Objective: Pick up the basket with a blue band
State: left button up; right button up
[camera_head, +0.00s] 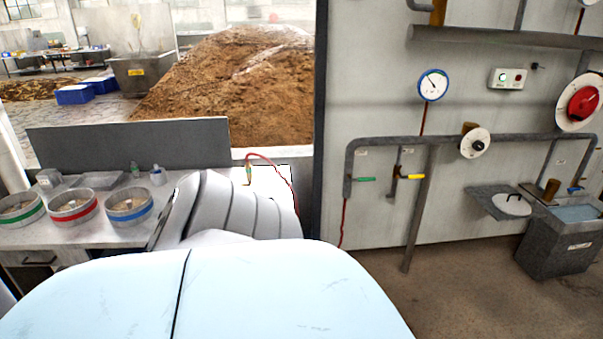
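The basket with a blue band (130,216) stands on the left side of the grey counter (120,236). It is round and metal, with grain-coloured contents. It is the rightmost in a row of three. A basket with a red band (73,217) stands beside it to the left, and one with a green band (21,219) stands at the far left. One of my arms, pale and ribbed, reaches over the counter just right of the blue-banded basket. Neither of my grippers shows in the head view.
A low dark panel (130,145) runs along the back of the counter, with small bottles (158,175) before it. A red hose (292,188) hangs right of my arm. Pipes with valves and a gauge (433,85) cover the right wall. Floor at right is open.

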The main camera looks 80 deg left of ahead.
aim_at(128, 206)
jog(key=u, duration=3.85)
